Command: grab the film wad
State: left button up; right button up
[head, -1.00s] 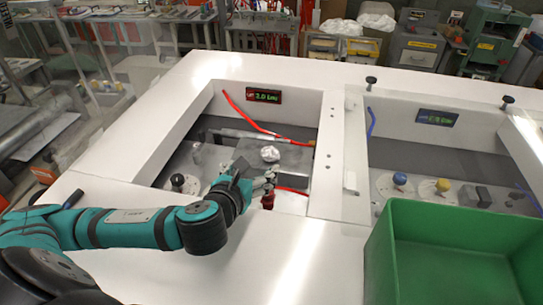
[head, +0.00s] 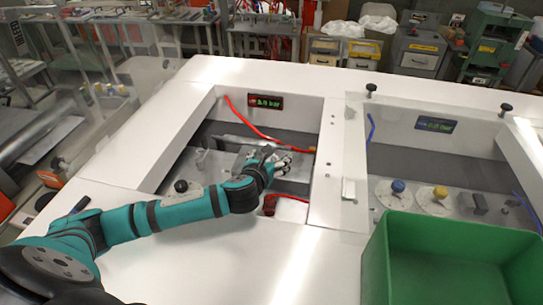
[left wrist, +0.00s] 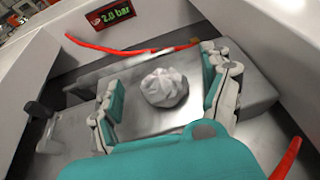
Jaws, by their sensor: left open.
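The film wad (left wrist: 164,88) is a crumpled white ball on a grey metal block in the left bay. In the left wrist view it lies between the two spread fingers of my left gripper (left wrist: 165,97), with a gap on each side. The gripper is open and empty. In the head view my left gripper (head: 272,162) reaches down into the bay, and the wad is hidden or cannot be told apart from the fingers there. My right gripper is not in view.
White walls frame the bay (head: 195,125). A red hose (head: 250,125) runs along its back under a lit display (head: 265,102). A second bay to the right has blue and yellow knobs (head: 398,187). A green bin (head: 450,260) stands at the front right.

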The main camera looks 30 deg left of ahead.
pick_arm(q)
jog(key=shift+w+f, duration=0.3)
jog(key=shift+w, duration=0.3)
jog(key=shift+s+a, duration=0.1)
jog(key=shift+c, duration=0.7)
jog(key=c, duration=0.8)
